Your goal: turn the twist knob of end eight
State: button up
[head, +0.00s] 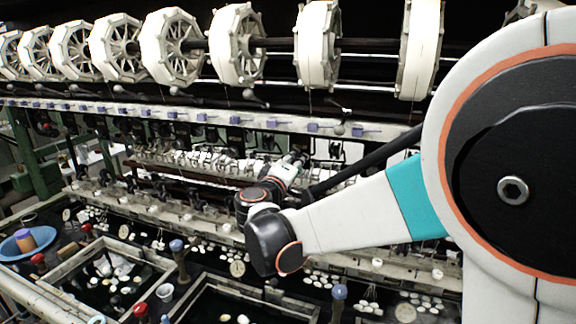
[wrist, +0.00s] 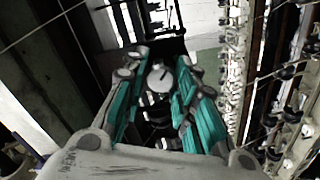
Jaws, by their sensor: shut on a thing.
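The wrist view shows a round pale grey knob (wrist: 160,79) with a dark line across its face. My gripper (wrist: 163,62) has its teal fingers on both sides of this knob and is shut on it. Dark and shiny parts lie below the knob between the fingers. I see no number on it, so I cannot tell from the picture which end it belongs to. In the head view my arm reaches in from the right to the middle of the machine. There the fingertips and the knob are too small or hidden to make out.
Large white reels (head: 238,45) line the top of the machine. A rail with small purple blocks (head: 313,127) runs below them. Dark basins with pale cocoons lie in front, with red and blue knobs (head: 339,292) on posts. A blue bowl (head: 27,243) is at the left.

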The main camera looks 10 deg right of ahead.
jog(key=shift+m+b, duration=0.4)
jog(key=shift+m, duration=4.7)
jog(key=o, duration=1.1)
